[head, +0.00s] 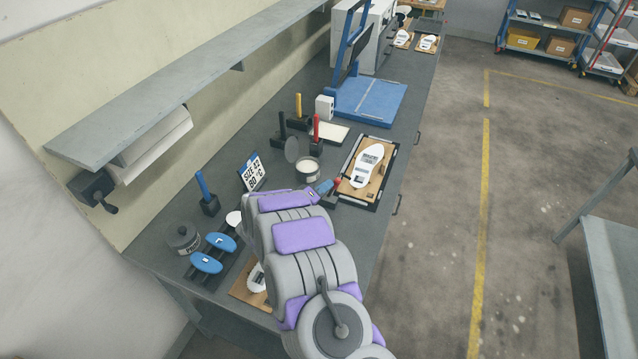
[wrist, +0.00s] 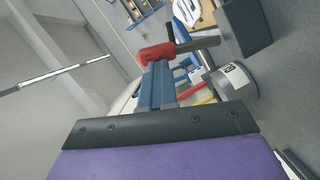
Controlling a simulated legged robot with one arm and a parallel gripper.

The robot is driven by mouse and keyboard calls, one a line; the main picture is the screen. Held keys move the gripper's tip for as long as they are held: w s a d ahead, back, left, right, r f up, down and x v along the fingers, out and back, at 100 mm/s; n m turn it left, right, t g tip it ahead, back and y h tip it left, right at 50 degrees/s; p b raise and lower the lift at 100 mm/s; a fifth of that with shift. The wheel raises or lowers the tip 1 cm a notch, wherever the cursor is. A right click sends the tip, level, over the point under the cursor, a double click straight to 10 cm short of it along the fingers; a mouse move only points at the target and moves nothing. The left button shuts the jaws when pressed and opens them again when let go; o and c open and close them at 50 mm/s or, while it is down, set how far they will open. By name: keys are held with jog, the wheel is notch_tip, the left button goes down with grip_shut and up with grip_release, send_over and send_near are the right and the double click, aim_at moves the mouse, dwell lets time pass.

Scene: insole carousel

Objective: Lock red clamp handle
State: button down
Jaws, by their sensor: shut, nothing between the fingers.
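The red clamp handle (head: 337,182) is at the near left corner of the black fixture (head: 352,196), which holds a wooden board (head: 347,187) with a white insole (head: 366,166). In the wrist view the red handle (wrist: 155,53) is on a grey lever (wrist: 200,43) and lies right at my fingertips. My gripper (head: 325,186) has blue fingers, closed together with nothing between them; they also show in the wrist view (wrist: 159,72). The fingertips overlap the handle in view; I cannot tell whether they touch it. The clamp's base is mostly hidden.
An open grey pot (head: 307,170) stands just left of the clamp. Red (head: 317,129), yellow (head: 298,106) and blue (head: 202,186) handled tools stand in black holders. A blue press (head: 370,103) is farther back. The aisle right of the bench is clear.

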jog(key=shift+s+d+f+m+y+p, duration=0.1)
jog(key=shift+s+d+m+y+p, duration=0.15)
jog(key=shift+d+m, duration=0.3)
jog(key=shift+s+d+m+y+p, duration=0.2)
jog(key=shift+d+m, duration=0.25)
jog(key=shift+m, duration=0.2)
jog(key=d+m, duration=0.1)
jog(key=s+d+f+m+y, duration=0.1)
jog(key=m, duration=0.1)
jog(key=d+f+m+y, duration=0.1)
jog(key=shift+s+d+f+m+y, duration=0.15)
jog(key=shift+d+f+m+y, duration=0.1)
jog(key=shift+m, duration=0.15)
jog(key=shift+s+d+f, duration=0.1)
jog(key=shift+d+f, duration=0.05)
jog(key=shift+f, duration=0.35)
